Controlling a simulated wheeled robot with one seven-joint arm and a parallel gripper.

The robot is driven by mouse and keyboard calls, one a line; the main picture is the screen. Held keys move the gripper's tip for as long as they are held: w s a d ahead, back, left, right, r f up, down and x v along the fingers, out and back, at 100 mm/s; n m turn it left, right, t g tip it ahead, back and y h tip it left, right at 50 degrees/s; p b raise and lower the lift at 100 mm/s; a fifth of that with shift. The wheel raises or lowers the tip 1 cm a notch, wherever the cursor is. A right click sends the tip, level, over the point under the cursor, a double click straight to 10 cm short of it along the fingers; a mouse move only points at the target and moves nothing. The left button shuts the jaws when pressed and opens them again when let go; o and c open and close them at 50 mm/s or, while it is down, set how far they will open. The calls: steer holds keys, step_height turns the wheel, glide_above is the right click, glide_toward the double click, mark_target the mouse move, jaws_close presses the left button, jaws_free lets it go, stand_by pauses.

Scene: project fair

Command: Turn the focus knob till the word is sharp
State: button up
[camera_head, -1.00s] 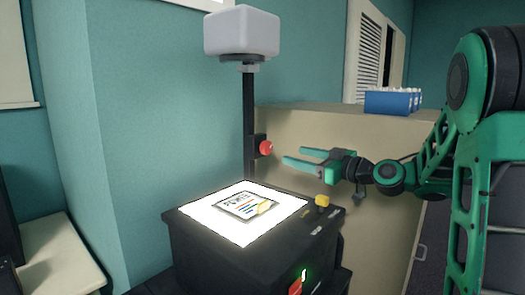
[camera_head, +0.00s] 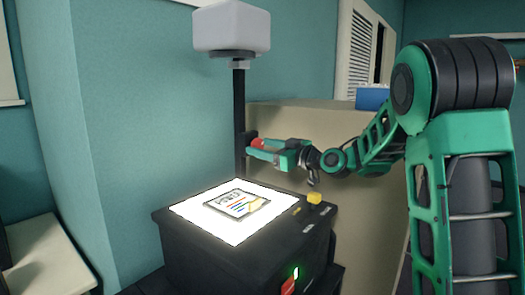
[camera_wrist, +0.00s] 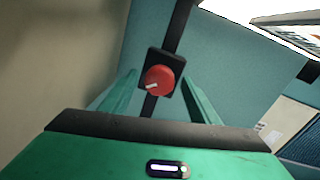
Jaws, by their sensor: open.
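An overhead projector stands as a black box (camera_head: 235,262) with a lit white top (camera_head: 192,208), a dark post (camera_head: 239,110) and a pale grey head (camera_head: 231,28). The red round focus knob (camera_head: 258,142) is on the post. It also shows in the wrist view (camera_wrist: 159,80), with a white pointer mark toward the lower left. My gripper (camera_head: 256,151) is open at the knob and partly covers it in the head view. In the wrist view the knob lies between its green fingers, with gaps beside it; contact is not visible. The projected word is not in view.
A sheet with lettering and coloured lines (camera_head: 237,204) lies on the lit top. A yellow knob (camera_head: 314,197) is at the box's right corner, and a red switch (camera_head: 289,286) with a green light on its front. A beige partition (camera_head: 310,120) stands behind my arm.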

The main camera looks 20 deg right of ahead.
steer(key=shift+c, duration=0.4)
steer(key=c, duration=1)
steer(key=shift+d+m, duration=0.1)
steer(key=shift+m, duration=2.7)
steer(key=o, duration=1.1)
step_height(320, 180, up, 4)
steer(key=shift+f, duration=0.1)
steer(key=s+a+r, duration=0.2)
steer(key=a, duration=0.1)
steer(key=s+a+r, duration=0.2)
steer(key=a, duration=0.1)
steer(key=s+a+r, duration=0.2)
steer(key=a+r, duration=0.1)
steer(key=a, duration=0.1)
